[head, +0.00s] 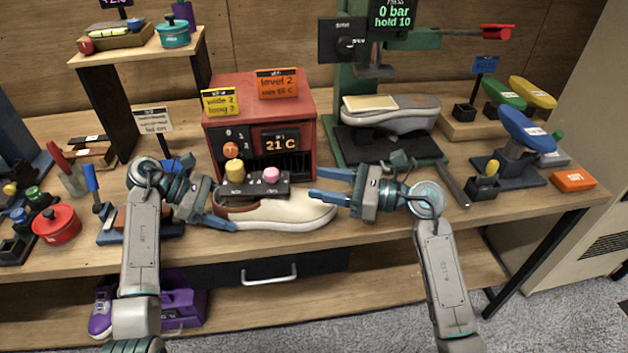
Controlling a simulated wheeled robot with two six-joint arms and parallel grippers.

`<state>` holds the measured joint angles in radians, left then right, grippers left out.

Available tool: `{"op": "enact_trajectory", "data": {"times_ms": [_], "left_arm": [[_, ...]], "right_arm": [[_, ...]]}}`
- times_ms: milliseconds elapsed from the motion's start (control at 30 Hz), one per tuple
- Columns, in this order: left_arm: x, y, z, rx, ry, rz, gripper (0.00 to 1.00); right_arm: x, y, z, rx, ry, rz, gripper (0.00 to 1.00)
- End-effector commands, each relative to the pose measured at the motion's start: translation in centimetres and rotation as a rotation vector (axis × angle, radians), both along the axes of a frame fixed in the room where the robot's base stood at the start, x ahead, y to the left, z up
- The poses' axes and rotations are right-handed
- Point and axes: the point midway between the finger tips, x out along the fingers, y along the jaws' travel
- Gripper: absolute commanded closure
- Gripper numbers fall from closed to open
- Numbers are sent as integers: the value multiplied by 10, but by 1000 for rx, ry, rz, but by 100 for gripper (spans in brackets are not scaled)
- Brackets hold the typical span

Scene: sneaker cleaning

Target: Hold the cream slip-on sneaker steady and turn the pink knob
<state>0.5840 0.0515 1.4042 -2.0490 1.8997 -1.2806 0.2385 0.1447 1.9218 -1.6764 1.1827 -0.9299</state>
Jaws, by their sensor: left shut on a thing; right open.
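The cream slip-on sneaker (290,212) lies on the bench in front of the red heater box, its brown-lined opening to the left and toe to the right.
The red box (260,106) reading 21 C stands just behind. A green press (354,95) holding a grey shoe is behind my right gripper.

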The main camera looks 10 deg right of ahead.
Motion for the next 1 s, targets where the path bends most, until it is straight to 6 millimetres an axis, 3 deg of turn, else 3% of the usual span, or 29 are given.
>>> {"op": "enact_trajectory", "data": {"times_ms": [433,733,1000], "left_arm": [[0,0,1,0,-2,1,60],[0,0,1,0,-2,0,61],[0,0,1,0,-1,0,61]], "right_arm": [[4,-1,-1,-4,3,23,51],[35,-6,-4,-15,14,265,51],[44,-7,1,1,-2,390,51]]}}
